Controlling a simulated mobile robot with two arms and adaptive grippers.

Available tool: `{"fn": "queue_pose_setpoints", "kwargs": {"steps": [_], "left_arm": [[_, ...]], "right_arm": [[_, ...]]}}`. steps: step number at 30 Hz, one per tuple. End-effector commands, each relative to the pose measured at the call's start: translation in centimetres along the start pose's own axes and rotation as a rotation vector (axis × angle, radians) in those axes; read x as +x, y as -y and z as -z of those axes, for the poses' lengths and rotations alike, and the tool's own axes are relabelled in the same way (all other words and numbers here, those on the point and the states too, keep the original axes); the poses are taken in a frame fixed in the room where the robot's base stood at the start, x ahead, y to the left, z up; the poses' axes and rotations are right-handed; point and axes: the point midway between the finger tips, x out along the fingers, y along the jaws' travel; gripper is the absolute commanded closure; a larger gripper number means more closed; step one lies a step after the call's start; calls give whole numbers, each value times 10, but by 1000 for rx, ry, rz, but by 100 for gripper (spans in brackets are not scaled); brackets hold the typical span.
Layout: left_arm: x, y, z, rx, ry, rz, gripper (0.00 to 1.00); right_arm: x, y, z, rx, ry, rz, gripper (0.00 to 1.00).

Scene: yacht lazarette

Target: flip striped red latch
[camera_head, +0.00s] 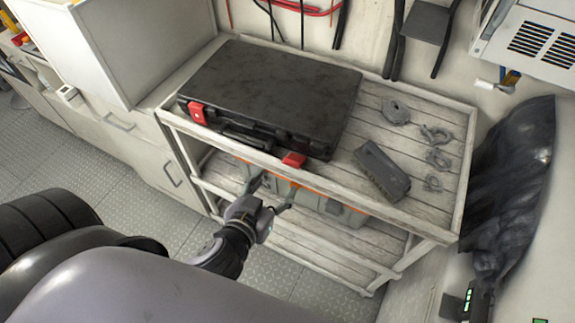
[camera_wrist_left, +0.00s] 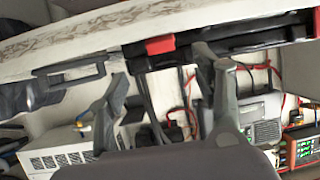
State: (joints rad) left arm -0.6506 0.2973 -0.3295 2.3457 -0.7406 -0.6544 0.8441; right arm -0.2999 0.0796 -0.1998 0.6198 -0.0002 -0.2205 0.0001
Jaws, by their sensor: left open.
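A black case (camera_head: 275,88) lies shut on the top shelf of a white wooden rack. It has two red latches on its front side. The left red latch (camera_head: 197,113) has a small pale mark; the right red latch (camera_head: 293,159) looks plain from here. I cannot make out stripes on either. My left gripper (camera_head: 270,194) is open and empty, in front of and below the right latch, apart from it. In the left wrist view one red latch (camera_wrist_left: 160,45) shows above the gap between the fingers of the left gripper (camera_wrist_left: 172,78). My right gripper is not in view.
A dark grey block (camera_head: 382,172) and several grey metal fittings (camera_head: 397,112) lie on the shelf right of the case. A grey box with orange trim (camera_head: 312,195) is on the shelf below. A black bag (camera_head: 508,180) hangs at the right. The floor at left is clear.

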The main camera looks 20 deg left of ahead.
Motion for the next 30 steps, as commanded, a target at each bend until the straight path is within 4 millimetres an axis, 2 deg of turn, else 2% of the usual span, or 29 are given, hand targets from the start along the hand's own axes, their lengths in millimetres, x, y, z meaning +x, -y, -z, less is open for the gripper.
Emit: {"fn": "queue_pose_setpoints", "kwargs": {"steps": [6, 13, 18, 26, 30], "left_arm": [[44, 0, 3, 2, -2, 0, 40], [77, 0, 2, 1, -1, -1, 40], [86, 0, 0, -1, 0, -1, 40], [87, 0, 0, -1, 0, -1, 40], [86, 0, 0, -1, 0, -1, 49]], "right_arm": [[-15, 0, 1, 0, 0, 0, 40], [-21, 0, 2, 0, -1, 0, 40], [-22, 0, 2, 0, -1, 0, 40], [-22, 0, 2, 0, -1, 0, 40], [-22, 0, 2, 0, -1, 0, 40]]}}
